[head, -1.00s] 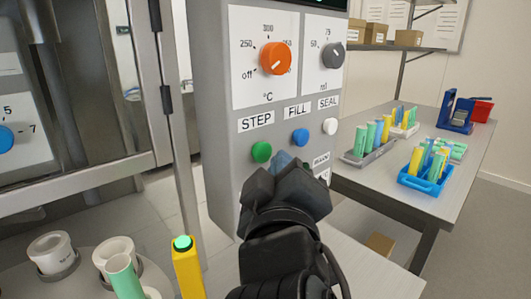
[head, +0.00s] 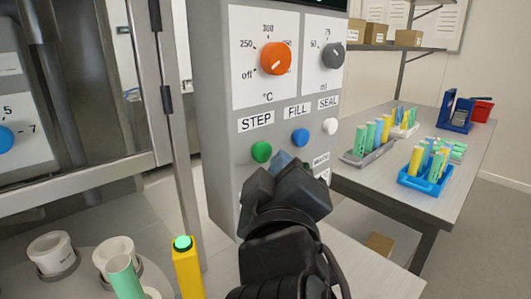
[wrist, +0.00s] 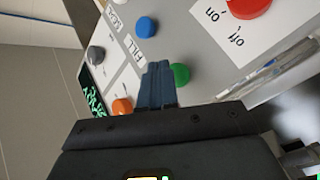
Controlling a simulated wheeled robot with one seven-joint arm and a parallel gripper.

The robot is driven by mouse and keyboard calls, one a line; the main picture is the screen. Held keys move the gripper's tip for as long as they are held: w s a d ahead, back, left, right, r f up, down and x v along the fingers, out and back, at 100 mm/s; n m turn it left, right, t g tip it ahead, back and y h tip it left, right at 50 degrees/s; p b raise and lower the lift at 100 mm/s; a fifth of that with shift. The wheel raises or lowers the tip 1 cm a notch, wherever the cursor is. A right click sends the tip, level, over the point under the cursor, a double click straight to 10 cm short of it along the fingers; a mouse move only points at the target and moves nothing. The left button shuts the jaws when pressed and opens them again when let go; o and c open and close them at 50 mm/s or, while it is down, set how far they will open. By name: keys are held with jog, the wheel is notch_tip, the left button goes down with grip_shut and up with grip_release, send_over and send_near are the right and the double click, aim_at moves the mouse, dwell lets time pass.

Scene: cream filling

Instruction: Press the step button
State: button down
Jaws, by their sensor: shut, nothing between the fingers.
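The green STEP button (head: 261,152) sits under the STEP label on the grey control panel (head: 222,120). In the wrist view the green button (wrist: 181,74) shows just to the right of my fingertips. My gripper (head: 283,158) is shut and empty, with its blue fingers pointing at the panel. In the wrist view the fingers (wrist: 158,72) are together and partly overlap the button's left side. In the head view the fingertips are right of and slightly below the green button. I cannot tell whether they touch the panel.
The blue FILL button (head: 300,137) and white SEAL button (head: 330,126) are to the right. Orange (head: 276,58) and grey (head: 333,55) knobs are above.

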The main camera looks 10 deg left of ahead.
jog(key=shift+w+a, duration=0.15)
jog(key=shift+w+a, duration=0.1)
jog(key=shift+a, duration=0.1)
jog(key=shift+w+a, duration=0.35)
jog(key=shift+a, duration=0.1)
dwell(1.1)
jog(key=shift+d, duration=0.1)
jog(key=shift+s+d+p, duration=0.3)
jog(key=shift+s+d, duration=0.3)
jog(key=shift+d, duration=0.1)
dwell(0.3)
jog(key=shift+s+d+p, duration=0.35)
jog(key=shift+s+d, duration=0.45)
jog(key=shift+d, duration=0.2)
jog(key=shift+s+d+p, duration=0.3)
jog(key=shift+s+d, duration=0.45)
jog(key=shift+d, duration=0.2)
